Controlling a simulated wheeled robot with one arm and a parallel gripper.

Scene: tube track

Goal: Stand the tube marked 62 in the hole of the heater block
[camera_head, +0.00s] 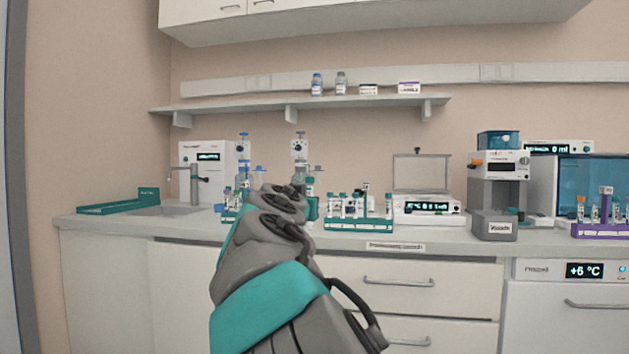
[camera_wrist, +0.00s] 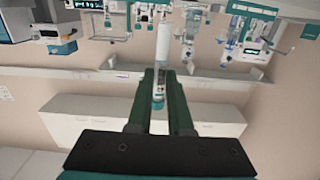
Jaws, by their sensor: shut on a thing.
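My gripper (camera_wrist: 163,76) is shut on a tube (camera_wrist: 158,92), seen between its two dark green fingers in the upside-down wrist view. The tube has a teal end, and its marking is too small to read. A pale cylinder shows just beyond it; I cannot tell whether it belongs to the tube. The heater block (camera_head: 428,206) appears to be the white device with a raised lid and lit display on the counter. It stands right of the teal tube rack (camera_head: 358,226). Its hole cannot be made out. My arm hides the gripper's hold in the head view.
The teal rack holds several tubes. A grey device (camera_head: 498,190) stands right of the heater block, and a purple rack (camera_head: 600,230) at far right. A sink (camera_head: 165,211) is at left. A wall shelf (camera_head: 300,105) with bottles and boxes runs above the counter.

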